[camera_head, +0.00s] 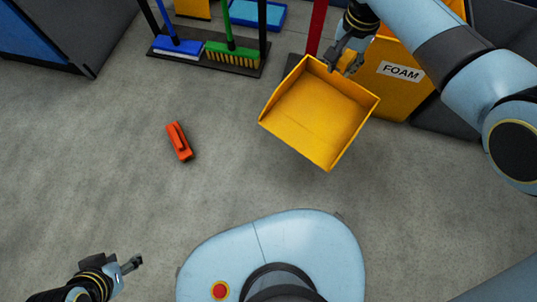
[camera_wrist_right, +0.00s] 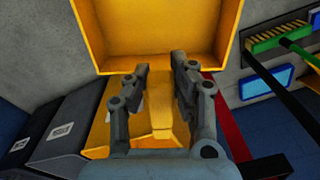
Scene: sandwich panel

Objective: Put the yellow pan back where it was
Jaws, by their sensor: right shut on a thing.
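The yellow pan (camera_head: 318,112) is a square dustpan, held up with its open tray facing the head camera, right of centre. My right gripper (camera_head: 345,62) is at its upper edge. In the right wrist view the tray (camera_wrist_right: 155,35) fills the top and its yellow handle (camera_wrist_right: 160,118) runs between the two fingers of my right gripper (camera_wrist_right: 160,78), which is shut on it. My left gripper (camera_head: 134,265) is low at the left, over the floor and far from the pan. Its fingers are too small to judge.
A dark rack (camera_head: 215,56) at the back holds a blue broom (camera_head: 178,44) and a green broom (camera_head: 232,54). A red pole (camera_head: 317,25) stands right of it. A yellow bin marked FOAM (camera_head: 400,75) is behind the pan. An orange-red brush (camera_head: 179,141) lies on open floor.

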